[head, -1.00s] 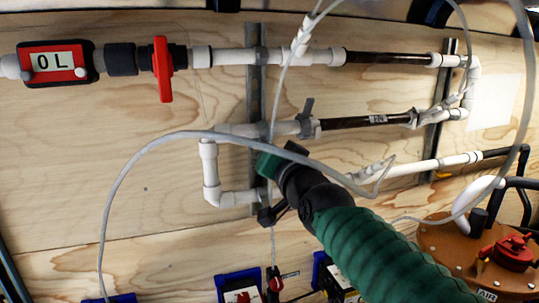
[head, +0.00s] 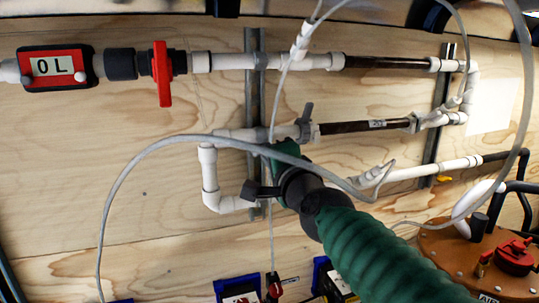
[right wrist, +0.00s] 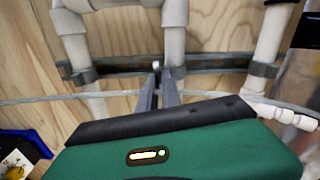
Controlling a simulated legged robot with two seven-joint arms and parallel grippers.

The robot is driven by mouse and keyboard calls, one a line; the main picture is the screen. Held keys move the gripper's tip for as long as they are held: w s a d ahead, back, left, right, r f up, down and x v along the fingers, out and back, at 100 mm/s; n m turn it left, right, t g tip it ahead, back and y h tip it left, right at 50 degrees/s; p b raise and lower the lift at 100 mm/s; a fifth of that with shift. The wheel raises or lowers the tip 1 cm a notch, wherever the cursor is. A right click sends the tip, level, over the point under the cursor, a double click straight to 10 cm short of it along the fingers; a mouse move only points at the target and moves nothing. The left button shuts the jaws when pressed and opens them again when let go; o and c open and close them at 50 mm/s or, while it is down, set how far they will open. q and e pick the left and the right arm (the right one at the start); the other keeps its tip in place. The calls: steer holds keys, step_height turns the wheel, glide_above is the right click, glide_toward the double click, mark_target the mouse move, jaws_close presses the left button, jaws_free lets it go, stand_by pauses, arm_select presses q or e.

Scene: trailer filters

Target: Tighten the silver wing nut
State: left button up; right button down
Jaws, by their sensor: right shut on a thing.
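The silver wing nut (right wrist: 156,65) shows only as a small bright tip in the right wrist view, at the metal strut rail (right wrist: 115,69) between two white pipes. My right gripper (right wrist: 157,84) has its grey fingers together on it; most of the nut is hidden between them. In the head view my right arm's green, black-jointed wrist reaches in from the lower right to the vertical rail (head: 253,105). There the fingertips and the nut are hidden behind the wrist and a cable. My left gripper is not in view.
White and brown pipes (head: 385,62) run along the plywood wall. A red-handled valve (head: 163,73) and a meter reading 0 L (head: 56,68) are at upper left. A loose grey cable (head: 125,172) crosses in front of my wrist. An orange tank (head: 450,245) stands at lower right.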

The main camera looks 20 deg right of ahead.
steer(key=shift+m, duration=0.7)
steer(key=c, duration=1.6)
jaws_free()
steer(key=shift+w+a+f, duration=0.1)
steer(key=shift+w, duration=0.1)
steer(key=shift+c, duration=0.2)
steer(key=shift+o, duration=0.5)
steer(key=shift+w+f, duration=0.1)
steer(key=shift+w, duration=0.2)
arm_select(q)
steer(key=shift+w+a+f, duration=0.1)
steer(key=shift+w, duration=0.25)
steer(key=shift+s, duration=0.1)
arm_select(e)
steer(key=shift+s, duration=0.15)
